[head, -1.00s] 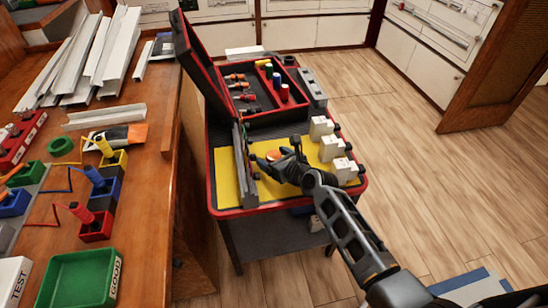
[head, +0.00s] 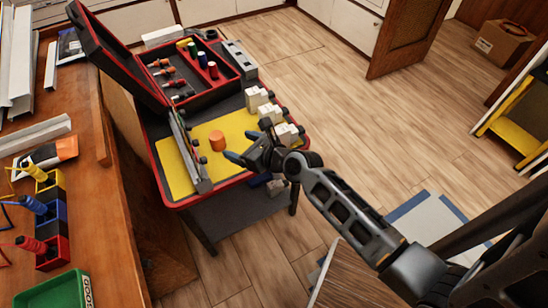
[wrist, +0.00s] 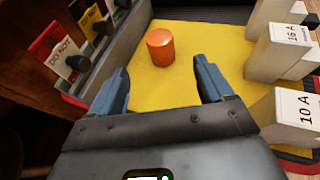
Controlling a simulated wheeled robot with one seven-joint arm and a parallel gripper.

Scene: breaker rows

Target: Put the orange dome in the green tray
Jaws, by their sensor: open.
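The orange dome (head: 217,140) stands upright on the yellow mat (head: 183,178) of the red-edged cart. In the wrist view the dome (wrist: 160,46) looks like a short orange cylinder, ahead of my fingertips and between their lines. My gripper (head: 236,152) is open and empty, just to the right of the dome in the head view; in the wrist view its two blue-grey fingers (wrist: 164,82) are spread apart and do not touch it. The green tray (head: 62,292), labelled GOOD, is on the wooden bench at the lower left, partly cut off by the frame.
White breakers (head: 272,114) line the mat's right side. A grey rail with tags (head: 190,150) stands along its left side. An open red toolbox (head: 195,75) with screwdrivers is behind. Yellow, blue and red bins (head: 52,215) stand on the bench beyond the tray.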

